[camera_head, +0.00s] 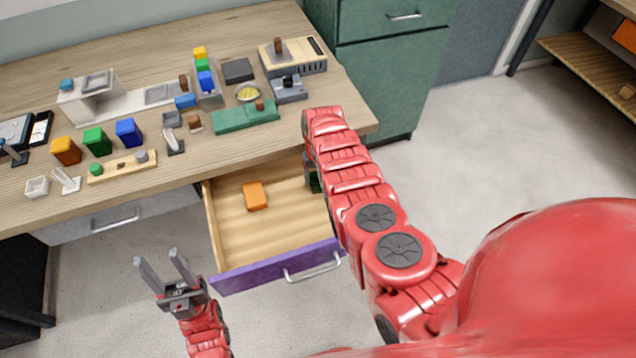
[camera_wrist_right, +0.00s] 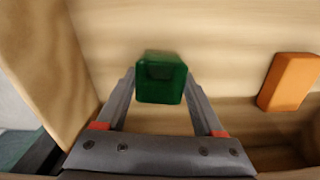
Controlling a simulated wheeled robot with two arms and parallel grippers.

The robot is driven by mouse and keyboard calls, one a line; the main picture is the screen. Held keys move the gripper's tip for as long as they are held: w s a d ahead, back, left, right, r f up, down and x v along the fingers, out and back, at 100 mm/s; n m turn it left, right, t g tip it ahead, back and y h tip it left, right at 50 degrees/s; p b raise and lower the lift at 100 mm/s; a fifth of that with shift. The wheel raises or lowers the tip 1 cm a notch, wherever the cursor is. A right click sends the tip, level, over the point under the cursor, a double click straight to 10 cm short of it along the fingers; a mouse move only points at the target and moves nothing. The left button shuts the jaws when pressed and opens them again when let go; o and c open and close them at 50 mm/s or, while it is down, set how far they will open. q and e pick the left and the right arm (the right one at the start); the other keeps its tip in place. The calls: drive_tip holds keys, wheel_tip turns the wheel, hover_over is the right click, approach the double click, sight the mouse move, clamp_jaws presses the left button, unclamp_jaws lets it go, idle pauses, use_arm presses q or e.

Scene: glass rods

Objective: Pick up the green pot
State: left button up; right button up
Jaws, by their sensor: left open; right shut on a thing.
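A dark green pot (camera_wrist_right: 161,80) is between the fingers of my right gripper (camera_wrist_right: 160,88) in the right wrist view, at the fingertips. The gripper is shut on it, over the floor of the open drawer (camera_wrist_right: 225,50). Whether the pot touches the drawer floor cannot be told. In the head view only a sliver of the green pot (camera_head: 315,183) shows at the drawer's right side; my right arm hides the rest. My left gripper (camera_head: 158,257) is open and empty, in front of the desk and left of the drawer.
An orange block (camera_head: 255,196) lies in the drawer, which has a purple front (camera_head: 275,271). On the desk stand orange, green (camera_head: 97,142) and blue (camera_head: 129,132) box-like items, a green flat case (camera_head: 246,116) and several devices. A green cabinet (camera_head: 385,80) stands behind right.

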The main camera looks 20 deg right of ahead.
drive_tip(key=shift+c, duration=1.4)
drive_tip(key=shift+r, duration=0.1)
